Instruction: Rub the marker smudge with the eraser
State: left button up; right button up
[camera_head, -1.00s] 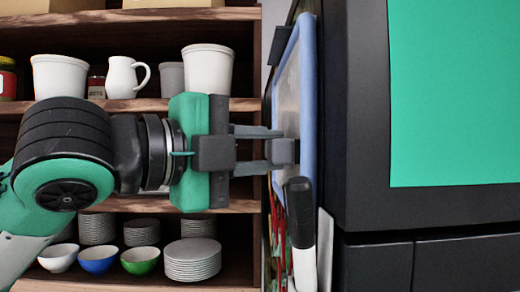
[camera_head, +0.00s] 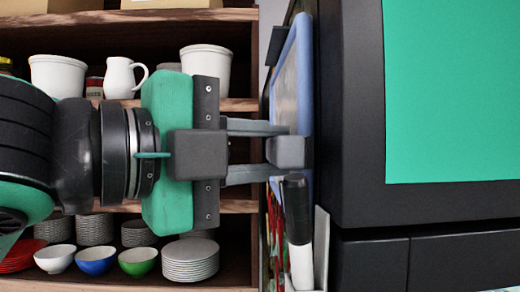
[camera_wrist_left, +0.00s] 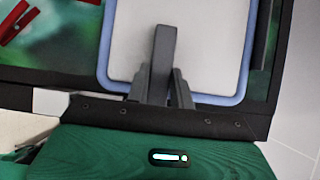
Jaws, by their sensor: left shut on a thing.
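My left gripper (camera_head: 262,150) is shut on a dark grey block, the eraser (camera_head: 287,152). The eraser's far side is against or very close to the face of the blue-framed whiteboard (camera_head: 304,85), seen nearly edge-on in the head view. In the left wrist view the eraser (camera_wrist_left: 164,50) stands upright between the fingers, over the lower middle of the whiteboard (camera_wrist_left: 215,50). I cannot make out the marker smudge; the eraser and fingers may hide it. My right gripper is not in view.
The board hangs on the side of a black cabinet (camera_head: 360,120) with a green front panel (camera_head: 450,90). A black-capped white marker (camera_head: 298,230) stands just below the gripper. Shelves (camera_head: 238,105) with white pots, a jug (camera_head: 121,78), bowls and stacked plates (camera_head: 190,262) lie behind.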

pick_arm(q)
jog(key=shift+w+a, duration=0.15)
jog(key=shift+a, duration=0.3)
jog(key=a+p, duration=0.1)
jog(key=a, duration=0.4)
dwell(0.3)
jog(key=a, duration=0.3)
jog(key=shift+a+p, duration=0.1)
jog(key=shift+p, duration=0.25)
